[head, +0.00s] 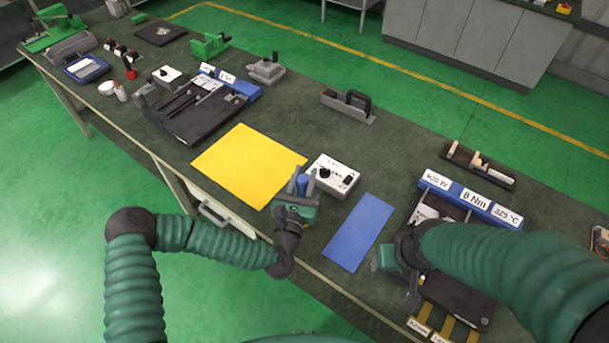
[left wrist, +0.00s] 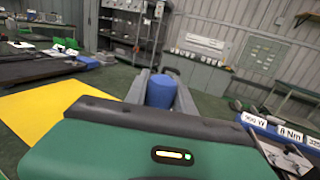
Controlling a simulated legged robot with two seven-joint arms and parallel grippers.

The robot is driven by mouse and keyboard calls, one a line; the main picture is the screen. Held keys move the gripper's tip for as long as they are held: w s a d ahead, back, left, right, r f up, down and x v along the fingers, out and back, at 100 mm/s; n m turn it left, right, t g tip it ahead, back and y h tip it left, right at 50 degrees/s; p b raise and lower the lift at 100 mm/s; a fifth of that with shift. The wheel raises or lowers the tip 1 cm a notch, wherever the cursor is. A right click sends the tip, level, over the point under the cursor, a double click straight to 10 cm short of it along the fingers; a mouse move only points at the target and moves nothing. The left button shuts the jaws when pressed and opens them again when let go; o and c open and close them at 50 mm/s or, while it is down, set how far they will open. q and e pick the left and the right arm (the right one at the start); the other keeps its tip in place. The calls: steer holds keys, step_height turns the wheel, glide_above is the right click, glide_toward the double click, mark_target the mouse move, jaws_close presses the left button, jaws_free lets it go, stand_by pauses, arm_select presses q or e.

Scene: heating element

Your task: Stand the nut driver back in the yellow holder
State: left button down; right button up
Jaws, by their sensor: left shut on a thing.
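My left gripper (head: 302,182) is above the table's front part, between the yellow mat and the blue mat. It is shut on a blue cylindrical piece, seemingly the nut driver's handle (head: 302,185). The blue piece also shows between the fingers in the left wrist view (left wrist: 160,91); the rest of it is hidden.
A white box with a black knob (head: 333,176) stands just behind my left gripper. The yellow mat (head: 248,165) and blue mat (head: 358,232) look bare. A blue label rail (head: 470,198) stands behind the right tray. A dark tray with light pieces (head: 478,165) lies farther back.

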arm_select(q)
steer(key=shift+f+b, duration=2.4)
steer(key=shift+f, duration=0.25)
steer(key=c, duration=1)
jaws_free()
steer(key=v, duration=1.7)
steer(key=shift+b, duration=0.45)
steer(key=shift+w+f, duration=0.1)
steer(key=shift+f, duration=0.05)
